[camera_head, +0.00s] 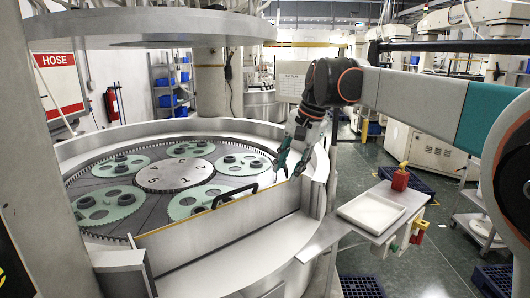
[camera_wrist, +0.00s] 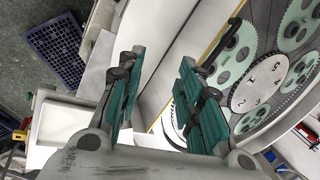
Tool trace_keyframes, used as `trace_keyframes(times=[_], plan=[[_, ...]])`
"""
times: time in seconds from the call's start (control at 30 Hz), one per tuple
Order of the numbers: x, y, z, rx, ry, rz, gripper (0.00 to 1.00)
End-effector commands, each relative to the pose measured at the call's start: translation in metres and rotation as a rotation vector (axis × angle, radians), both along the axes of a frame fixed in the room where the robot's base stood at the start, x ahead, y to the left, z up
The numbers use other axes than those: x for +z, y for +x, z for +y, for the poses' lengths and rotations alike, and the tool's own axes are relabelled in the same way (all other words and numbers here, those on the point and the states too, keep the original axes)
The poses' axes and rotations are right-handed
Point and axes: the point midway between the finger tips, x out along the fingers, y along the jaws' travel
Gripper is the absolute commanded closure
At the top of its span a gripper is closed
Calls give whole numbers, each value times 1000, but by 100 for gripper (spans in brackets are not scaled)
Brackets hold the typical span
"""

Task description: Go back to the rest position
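My gripper (camera_head: 288,172) hangs over the right rim of the round lapping machine (camera_head: 235,240), with its fingers pointing down. In the wrist view the two green-padded fingers of my gripper (camera_wrist: 158,65) stand well apart. I see nothing held between them. The machine's geared plate (camera_head: 120,170) lies to the left of my gripper, with several pale green toothed carriers (camera_head: 110,204) around a numbered centre disc (camera_head: 174,175). The carriers also show in the wrist view (camera_wrist: 301,22), at the right.
A white tray (camera_head: 371,212) and a red object (camera_head: 400,180) stand on a side shelf right of the machine. Blue crates (camera_head: 362,287) lie on the floor. A black handle (camera_head: 235,193) sits on the front panel (camera_head: 215,233). The upper platen (camera_head: 150,22) overhangs the machine.

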Motion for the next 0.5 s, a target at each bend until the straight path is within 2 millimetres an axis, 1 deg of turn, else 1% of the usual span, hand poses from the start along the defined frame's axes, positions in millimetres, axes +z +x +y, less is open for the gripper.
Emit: trace_keyframes(times=[0.03, 0.17, 0.27, 0.37, 0.5], plan=[[-9, -16, -9, 15, -16, -26, 67], [-23, -53, -28, 60, -59, -92, 67], [-38, -82, -42, 96, -94, -143, 67], [-56, -112, -56, 134, -133, -192, 67], [-86, -154, -74, 186, -191, -256, 67]])
